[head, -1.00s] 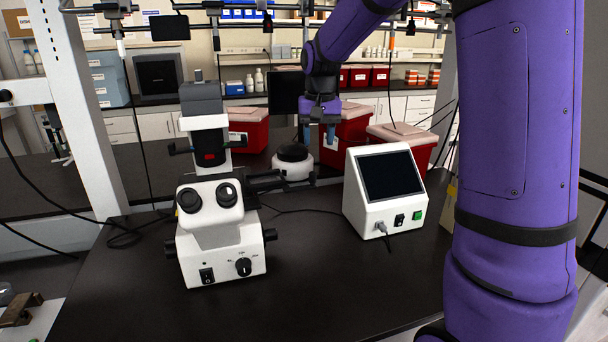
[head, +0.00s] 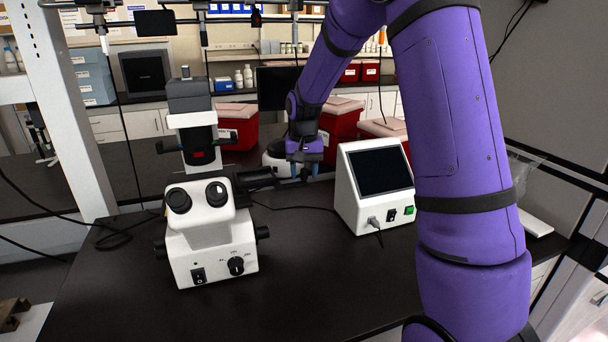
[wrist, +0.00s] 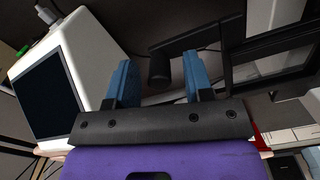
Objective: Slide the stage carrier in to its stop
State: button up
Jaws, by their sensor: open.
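The white and dark grey microscope (head: 205,235) stands on the black bench. A dark carrier (head: 258,178) sticks out from its right side towards my gripper (head: 305,172). In the wrist view, the carrier shows as a dark bar (wrist: 205,36) with a short black post (wrist: 159,68) at its end. My gripper (wrist: 159,82) is open, with two blue fingers. The post appears between the fingertips with space on both sides; I cannot tell how deep it sits between them. The carrier's inner end and any stop are hidden by the microscope.
A white box with a dark screen (head: 375,185) stands close to the right of my gripper; it also shows in the wrist view (wrist: 62,75). A round white and black device and red bins (head: 345,125) are behind. A cable crosses the bench. The front bench is clear.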

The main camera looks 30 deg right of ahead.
aim_at(257, 181)
jog(key=shift+f, duration=0.5)
grip_shut()
jog(key=a, duration=0.4)
jog(key=w+a, duration=0.1)
jog(key=a, duration=0.3)
jog(key=w+a, duration=0.1)
jog(key=a, duration=0.3)
jog(key=shift+w+a, duration=0.25)
jog(key=shift+a, duration=0.05)
grip_release()
jog(key=shift+r, duration=0.1)
notch_tip(257, 181, up, 11)
